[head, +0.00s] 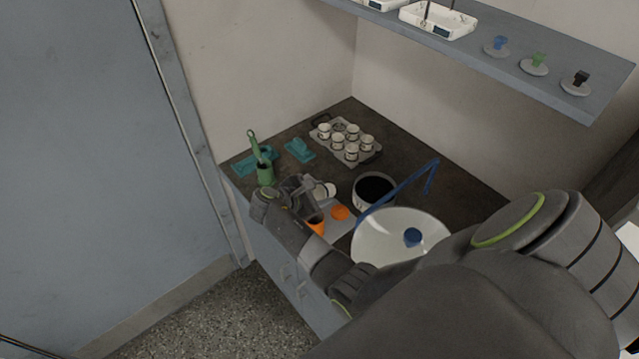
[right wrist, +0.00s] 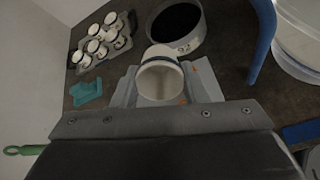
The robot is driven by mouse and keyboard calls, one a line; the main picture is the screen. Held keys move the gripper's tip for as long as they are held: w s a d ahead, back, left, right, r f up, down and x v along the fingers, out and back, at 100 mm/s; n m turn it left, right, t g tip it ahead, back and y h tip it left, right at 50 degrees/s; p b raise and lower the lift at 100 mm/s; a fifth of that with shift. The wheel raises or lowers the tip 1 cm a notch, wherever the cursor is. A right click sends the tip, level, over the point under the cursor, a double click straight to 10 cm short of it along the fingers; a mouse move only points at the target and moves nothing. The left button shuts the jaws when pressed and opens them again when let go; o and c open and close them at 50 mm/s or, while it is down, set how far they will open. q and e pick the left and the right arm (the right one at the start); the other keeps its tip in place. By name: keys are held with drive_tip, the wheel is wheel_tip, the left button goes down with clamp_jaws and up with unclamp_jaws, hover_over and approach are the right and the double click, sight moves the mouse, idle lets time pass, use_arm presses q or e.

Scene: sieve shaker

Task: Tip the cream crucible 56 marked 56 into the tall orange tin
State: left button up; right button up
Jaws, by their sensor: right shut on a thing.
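My right gripper (head: 308,190) is shut on a cream crucible (head: 325,191) and holds it above the front left of the dark bench. The crucible also shows between the fingers in the right wrist view (right wrist: 160,80), with its open mouth towards that camera. Its number cannot be read. The orange tin (head: 316,227) stands below and in front of the crucible in the head view, partly hidden by my right arm. In the right wrist view only small orange patches show beside the crucible. My left gripper is not in view.
A tray (head: 366,157) of several cream crucibles stands at the back. An orange disc (head: 341,212) lies beside the tin. A dark-filled sieve pan (head: 374,190), a white bowl (head: 377,232) and a blue bar (head: 400,190) are to the right. A green holder (head: 265,173) and teal pieces (head: 299,150) are left.

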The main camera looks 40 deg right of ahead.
drive_tip(key=shift+r, duration=0.1)
drive_tip(key=shift+d+r+y+p, duration=0.1)
drive_tip(key=shift+r+y+p, duration=0.05)
drive_tip(key=shift+y+p, duration=0.15)
drive_tip(key=y, duration=0.3)
drive_tip(key=shift+d+r, duration=0.2)
drive_tip(key=shift+d, duration=0.05)
drive_tip(key=shift+y, duration=0.4)
drive_tip(key=shift+d+r+g+y, duration=0.2)
drive_tip(key=shift+r+g+y, duration=0.1)
drive_tip(key=shift+y, duration=0.8)
drive_tip(key=shift+r+y, duration=0.15)
drive_tip(key=shift+y, duration=1.05)
